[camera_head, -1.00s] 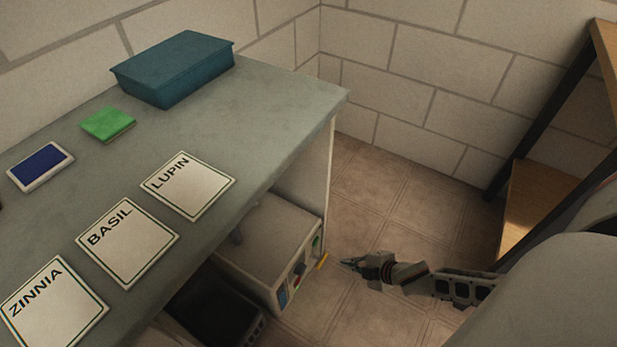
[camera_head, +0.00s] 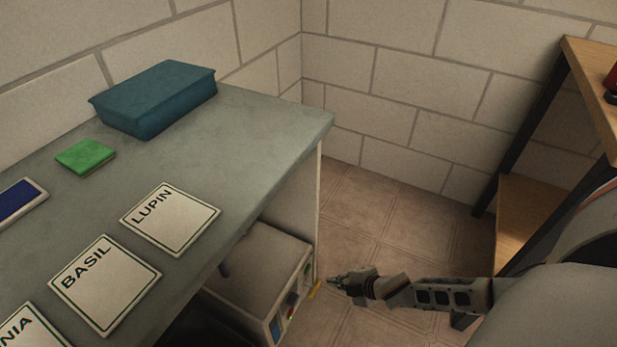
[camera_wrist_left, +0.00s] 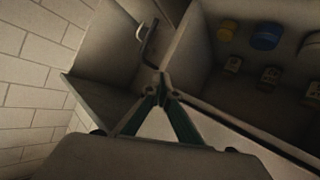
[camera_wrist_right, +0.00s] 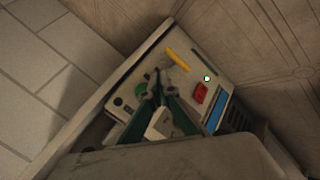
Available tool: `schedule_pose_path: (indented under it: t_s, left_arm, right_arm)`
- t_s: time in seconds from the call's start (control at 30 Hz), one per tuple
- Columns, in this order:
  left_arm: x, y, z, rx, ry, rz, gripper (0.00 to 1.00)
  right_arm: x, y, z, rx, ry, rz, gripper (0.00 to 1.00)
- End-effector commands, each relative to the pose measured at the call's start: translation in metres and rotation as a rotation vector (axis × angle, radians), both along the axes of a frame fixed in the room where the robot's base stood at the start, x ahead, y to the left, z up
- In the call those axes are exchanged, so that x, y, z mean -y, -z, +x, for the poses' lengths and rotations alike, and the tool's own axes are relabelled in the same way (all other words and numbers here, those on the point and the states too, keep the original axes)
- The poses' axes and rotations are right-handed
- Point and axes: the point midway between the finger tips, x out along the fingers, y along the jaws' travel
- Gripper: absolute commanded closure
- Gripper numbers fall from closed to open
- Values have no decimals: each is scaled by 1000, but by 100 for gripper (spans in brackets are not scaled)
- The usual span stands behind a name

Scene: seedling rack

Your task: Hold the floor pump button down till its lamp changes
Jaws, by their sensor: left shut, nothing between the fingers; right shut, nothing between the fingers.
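The floor pump is a pale box (camera_head: 258,262) under the bench's right end. In the right wrist view its front panel (camera_wrist_right: 185,84) carries a green round part (camera_wrist_right: 141,90), a red part (camera_wrist_right: 201,93), a yellow bar (camera_wrist_right: 177,59), a blue plate (camera_wrist_right: 216,113) and a small lit lamp (camera_wrist_right: 207,78), whitish with a green edge. My right gripper (camera_head: 333,281) is shut and empty, just right of the panel. In its wrist view the fingertips (camera_wrist_right: 155,88) overlap the panel beside the green part; contact cannot be told. My left gripper (camera_wrist_left: 162,82) is shut and empty, outside the head view.
The grey bench (camera_head: 262,125) bears a teal box (camera_head: 155,98), a green block (camera_head: 86,157) and name cards, including LUPIN (camera_head: 170,218). A wooden shelf rack (camera_head: 535,205) stands at right. Floor (camera_head: 385,225) shows between them. The left wrist view shows blue (camera_wrist_left: 266,36) and yellow (camera_wrist_left: 227,30) round items.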

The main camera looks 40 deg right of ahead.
Motion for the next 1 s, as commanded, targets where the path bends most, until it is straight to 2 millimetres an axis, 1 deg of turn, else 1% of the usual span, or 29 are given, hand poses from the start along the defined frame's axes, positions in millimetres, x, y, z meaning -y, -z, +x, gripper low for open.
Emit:
schedule_pose_path:
  t_s: [0.03, 0.2, 0.4, 0.6, 1.0]
  left_arm:
    - [1, 1, -1, -3, -1, -4, 100]
    - [2, 0, -1, -3, -3, -14, 100]
    - [1, -1, 0, 2, -1, -8, 100]
    - [1, -1, 0, 1, 0, -3, 100]
    - [0, 0, 0, 1, -1, -1, 100]
  right_arm:
    - [-4, 0, 7, 0, -1, 0, 100]
    - [-12, 0, 26, 0, 0, 1, 100]
    - [-17, 0, 42, 1, 0, 0, 100]
    - [-19, 1, 46, -1, 0, -1, 100]
    - [-19, 1, 46, -1, 0, -1, 100]
